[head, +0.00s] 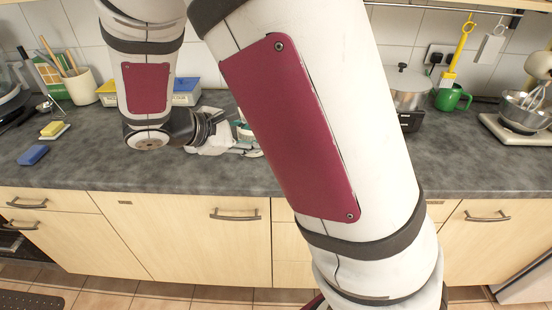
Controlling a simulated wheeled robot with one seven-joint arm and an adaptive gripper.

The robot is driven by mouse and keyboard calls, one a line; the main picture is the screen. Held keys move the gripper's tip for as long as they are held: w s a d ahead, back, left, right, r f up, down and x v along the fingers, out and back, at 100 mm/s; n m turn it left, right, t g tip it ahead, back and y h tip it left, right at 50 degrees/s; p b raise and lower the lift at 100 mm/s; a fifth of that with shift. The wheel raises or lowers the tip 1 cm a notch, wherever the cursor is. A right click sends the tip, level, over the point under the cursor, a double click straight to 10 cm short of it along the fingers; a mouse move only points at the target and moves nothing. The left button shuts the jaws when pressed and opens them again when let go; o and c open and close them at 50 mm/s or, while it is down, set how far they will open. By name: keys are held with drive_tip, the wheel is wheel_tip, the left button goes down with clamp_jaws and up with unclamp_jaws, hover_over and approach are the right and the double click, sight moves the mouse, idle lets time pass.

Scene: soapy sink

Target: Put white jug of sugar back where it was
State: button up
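My gripper (212,124) is low over the back of the grey worktop, left of the middle, and points to the right. A white object (214,141) shows right at the gripper; it may be the white jug, but its shape is unclear. My wrist and arm hide part of this spot, so I cannot tell whether the fingers are open or closed on it. Just to the right, small white and green items (245,132) show partly beside my large arm link. No sugar can be made out.
A yellow box (108,95) and a blue box (187,93) stand by the back wall. A utensil pot (77,87), a sponge (52,128) and a blue block (33,155) are left. The front worktop is clear.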

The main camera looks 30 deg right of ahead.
drive_tip(key=s+a+r+m+t+y, duration=0.1)
drive_tip(key=s+a+r+m+y, duration=0.1)
drive_tip(key=s, duration=0.4)
drive_tip(key=s+a+r+m+t+y, duration=0.1)
drive_tip(key=s+a+r+m+y, duration=0.1)
drive_tip(key=s+r+m+y, duration=0.3)
drive_tip(key=s+a+r+m+t+y, duration=0.1)
drive_tip(key=s+a+r+m+y, duration=0.2)
drive_tip(key=s, duration=0.6)
drive_tip(key=shift+r+m+t+y, duration=0.4)
drive_tip(key=shift+m+y, duration=0.4)
drive_tip(key=shift+m, duration=0.2)
drive_tip(key=shift+d, duration=0.1)
